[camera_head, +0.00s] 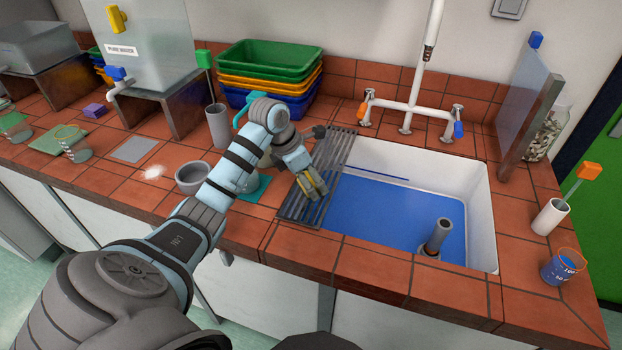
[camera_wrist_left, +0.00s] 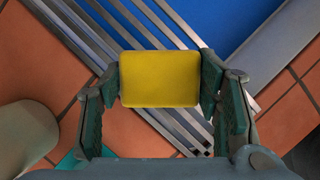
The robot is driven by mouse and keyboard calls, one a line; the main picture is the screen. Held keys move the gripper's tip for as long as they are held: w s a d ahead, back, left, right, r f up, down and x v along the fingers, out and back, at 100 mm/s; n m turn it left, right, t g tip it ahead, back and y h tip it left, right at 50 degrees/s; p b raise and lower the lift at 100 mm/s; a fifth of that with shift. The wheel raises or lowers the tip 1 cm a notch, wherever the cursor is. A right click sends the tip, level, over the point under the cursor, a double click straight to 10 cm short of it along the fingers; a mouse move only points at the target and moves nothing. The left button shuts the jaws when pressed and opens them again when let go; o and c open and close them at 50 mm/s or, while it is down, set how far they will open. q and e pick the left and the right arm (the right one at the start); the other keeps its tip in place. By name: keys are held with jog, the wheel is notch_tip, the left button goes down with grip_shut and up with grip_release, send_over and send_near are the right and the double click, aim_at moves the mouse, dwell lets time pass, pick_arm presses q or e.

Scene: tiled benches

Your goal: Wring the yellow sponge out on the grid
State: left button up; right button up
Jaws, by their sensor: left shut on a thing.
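The yellow sponge (camera_wrist_left: 160,79) is a flat rectangular block between the two fingers of my left gripper (camera_wrist_left: 160,88) in the left wrist view. My left gripper (camera_head: 312,190) is shut on it, with a finger on each short side. In the head view the gripper hides most of the sponge. The grid (camera_head: 338,160) is a rack of grey metal bars at the left side of the sink; its bars (camera_wrist_left: 175,38) show under the sponge. The sponge is over the grid's near part; I cannot tell whether it touches the bars. My right gripper is not in view.
The white sink (camera_head: 478,195) with blue water (camera_head: 395,215) and a standing pipe (camera_head: 438,237) lies right of the grid. A grey bowl (camera_head: 192,178) stands left of my arm, stacked crates (camera_head: 268,75) behind.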

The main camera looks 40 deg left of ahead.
aim_at(310, 179)
pick_arm(q)
notch_tip(310, 179, up, 7)
jog(key=p, duration=0.5)
jog(key=shift+f, duration=0.1)
dwell(0.3)
